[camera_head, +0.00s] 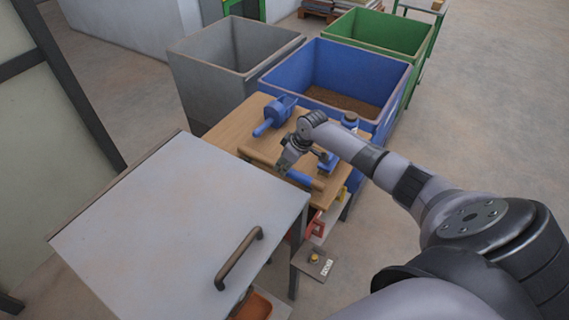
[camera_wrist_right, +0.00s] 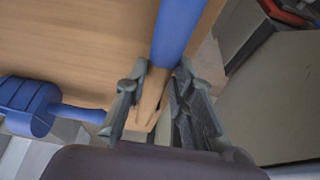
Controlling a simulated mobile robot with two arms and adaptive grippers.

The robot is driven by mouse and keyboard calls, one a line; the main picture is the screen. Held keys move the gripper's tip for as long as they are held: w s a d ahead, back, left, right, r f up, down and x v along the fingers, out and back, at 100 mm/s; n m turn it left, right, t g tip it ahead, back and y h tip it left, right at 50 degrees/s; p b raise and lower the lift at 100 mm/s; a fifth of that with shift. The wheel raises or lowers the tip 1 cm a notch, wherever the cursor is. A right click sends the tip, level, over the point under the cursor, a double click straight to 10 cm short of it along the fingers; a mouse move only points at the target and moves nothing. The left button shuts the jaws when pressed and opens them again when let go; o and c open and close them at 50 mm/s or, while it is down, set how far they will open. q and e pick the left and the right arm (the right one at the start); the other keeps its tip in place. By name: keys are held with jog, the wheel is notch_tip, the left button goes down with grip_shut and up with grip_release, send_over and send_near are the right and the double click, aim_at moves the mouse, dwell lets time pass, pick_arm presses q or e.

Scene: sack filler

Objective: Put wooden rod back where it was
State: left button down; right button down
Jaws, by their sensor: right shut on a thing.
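The wooden rod (camera_head: 318,185) has a blue section (camera_head: 299,177) and shows at the front edge of the small wooden bench. My right gripper (camera_head: 284,167) reaches down over the bench and is shut on the rod. In the right wrist view, the rod's blue part (camera_wrist_right: 178,30) runs down between the two fingers (camera_wrist_right: 160,98), with a bare wooden part below it. The fingers hide part of the rod. I cannot tell whether it touches the bench top. My left gripper is not in view.
A blue scoop (camera_head: 275,116) lies on the wooden bench (camera_head: 226,133), left of my right gripper. A blue bin (camera_head: 330,58) with brown grain, a grey bin (camera_head: 205,77) and a green bin (camera_head: 383,30) stand behind. A grey-topped cabinet (camera_head: 180,215) with a handle stands in front.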

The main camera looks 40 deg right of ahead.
jog(key=shift+f, duration=0.2)
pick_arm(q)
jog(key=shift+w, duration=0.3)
pick_arm(e)
jog(key=c, duration=1.4)
grip_release()
jog(key=shift+o, duration=0.2)
jog(key=shift+r, duration=0.15)
jog(key=shift+r, duration=0.35)
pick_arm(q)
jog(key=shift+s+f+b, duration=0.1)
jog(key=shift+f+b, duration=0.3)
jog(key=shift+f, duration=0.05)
pick_arm(e)
jog(key=v, duration=1.2)
